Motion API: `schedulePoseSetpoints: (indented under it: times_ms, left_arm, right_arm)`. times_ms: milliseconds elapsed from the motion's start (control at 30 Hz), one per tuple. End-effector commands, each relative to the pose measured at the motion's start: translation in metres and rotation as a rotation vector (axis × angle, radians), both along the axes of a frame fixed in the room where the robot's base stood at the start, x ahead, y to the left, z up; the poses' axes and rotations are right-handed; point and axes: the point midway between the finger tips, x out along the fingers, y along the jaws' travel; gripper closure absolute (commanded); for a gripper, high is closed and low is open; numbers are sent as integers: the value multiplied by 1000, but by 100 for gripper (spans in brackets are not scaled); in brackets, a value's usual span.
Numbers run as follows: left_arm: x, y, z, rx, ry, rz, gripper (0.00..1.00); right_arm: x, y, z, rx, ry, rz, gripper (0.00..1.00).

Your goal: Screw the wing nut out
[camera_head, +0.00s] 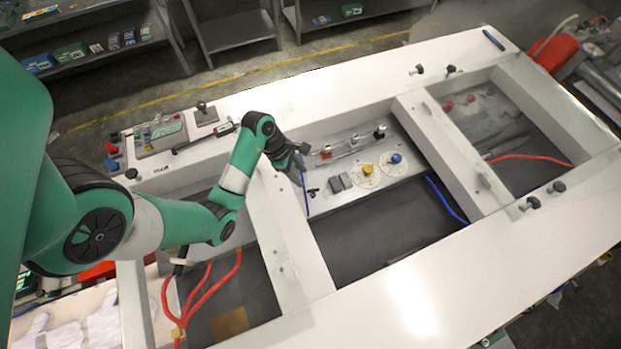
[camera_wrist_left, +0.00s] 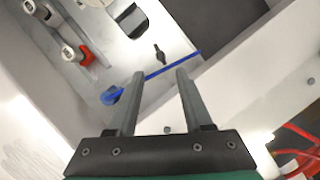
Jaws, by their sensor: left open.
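A small dark wing-shaped piece that looks like the wing nut (camera_wrist_left: 159,55) sits on the pale panel. In the head view it is a tiny dark shape (camera_head: 313,191) on the left part of the recessed panel (camera_head: 375,205). My left gripper (camera_wrist_left: 160,73) is open and empty, its two grey fingers apart. In the wrist view the nut appears just beyond the fingertips, roughly centred between them, with a visible distance left. My right gripper is not in view.
A blue cord (camera_wrist_left: 172,66) crosses beneath the fingertips. Grey blocks (camera_head: 340,182), a yellow knob (camera_head: 368,170) and a blue knob (camera_head: 396,158) stand right of the nut. White walls (camera_head: 285,230) border the recess. Red tubes (camera_head: 208,290) lie in the left bay.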

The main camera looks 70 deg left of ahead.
Motion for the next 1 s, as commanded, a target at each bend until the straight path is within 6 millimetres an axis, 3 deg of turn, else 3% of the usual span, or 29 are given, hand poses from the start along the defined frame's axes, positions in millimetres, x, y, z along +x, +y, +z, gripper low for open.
schedulePoseSetpoints:
  times_ms: [200,400,767,1000]
  left_arm:
    - [17,-10,-47,-3,4,-2,50]
    - [28,-16,-76,-2,2,-2,50]
    - [31,-17,-85,0,1,0,50]
    - [31,-17,-85,0,1,0,89]
  right_arm:
    - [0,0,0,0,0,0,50]
    - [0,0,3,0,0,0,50]
    - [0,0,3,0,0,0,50]
    - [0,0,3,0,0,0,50]
